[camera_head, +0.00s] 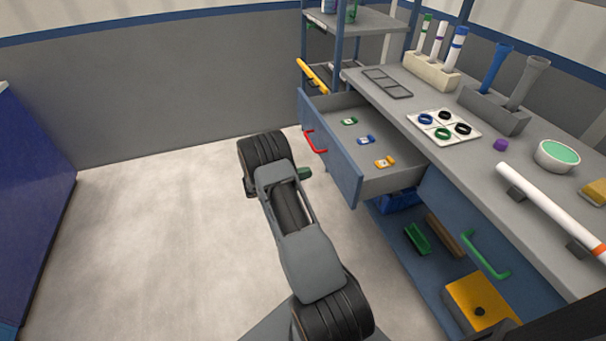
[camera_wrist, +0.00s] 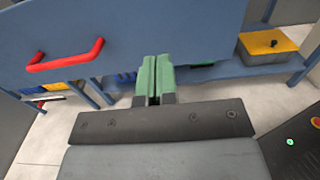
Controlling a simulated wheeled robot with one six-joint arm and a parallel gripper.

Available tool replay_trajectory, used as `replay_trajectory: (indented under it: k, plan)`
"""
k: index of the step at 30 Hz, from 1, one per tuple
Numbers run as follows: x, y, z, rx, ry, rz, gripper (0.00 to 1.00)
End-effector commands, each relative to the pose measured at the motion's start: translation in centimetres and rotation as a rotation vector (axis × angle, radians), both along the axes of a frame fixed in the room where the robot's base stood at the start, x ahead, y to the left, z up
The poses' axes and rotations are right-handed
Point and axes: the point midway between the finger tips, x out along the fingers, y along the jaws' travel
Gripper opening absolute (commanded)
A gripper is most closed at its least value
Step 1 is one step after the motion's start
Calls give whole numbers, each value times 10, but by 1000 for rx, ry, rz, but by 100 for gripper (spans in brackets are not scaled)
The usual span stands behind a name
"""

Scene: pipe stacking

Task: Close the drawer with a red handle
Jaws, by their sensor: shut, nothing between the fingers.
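The drawer with the red handle (camera_head: 316,143) is pulled out from the bench in the head view. Its blue front (camera_head: 335,160) faces my arm, and its grey inside holds a green, a blue and an orange small item. My gripper (camera_head: 304,173) has green fingertips and is shut and empty, just outside the drawer front, to the right of and below the red handle. In the wrist view the shut green fingers (camera_wrist: 154,78) point at the lower part of the blue drawer front (camera_wrist: 140,35). The red handle (camera_wrist: 66,57) is to their left. I cannot tell whether the fingertips touch the front.
A second drawer with a green handle (camera_head: 486,257) sits to the right, shut. The bench top (camera_head: 400,115) carries racks, tubes, rings and a bowl (camera_head: 557,156). A yellow-lidded box (camera_head: 480,300) stands on the lower shelf. The floor (camera_head: 150,220) at left is clear.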

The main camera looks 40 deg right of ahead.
Motion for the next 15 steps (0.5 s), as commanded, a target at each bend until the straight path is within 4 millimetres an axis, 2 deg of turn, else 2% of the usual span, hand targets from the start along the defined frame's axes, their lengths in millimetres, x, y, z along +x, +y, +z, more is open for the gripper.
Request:
replay_trajectory:
  k: [6, 15]
  plan:
    - [-17, -41, 0, 1, 0, -4, 0]
    - [-34, -80, 0, 1, -1, -2, 0]
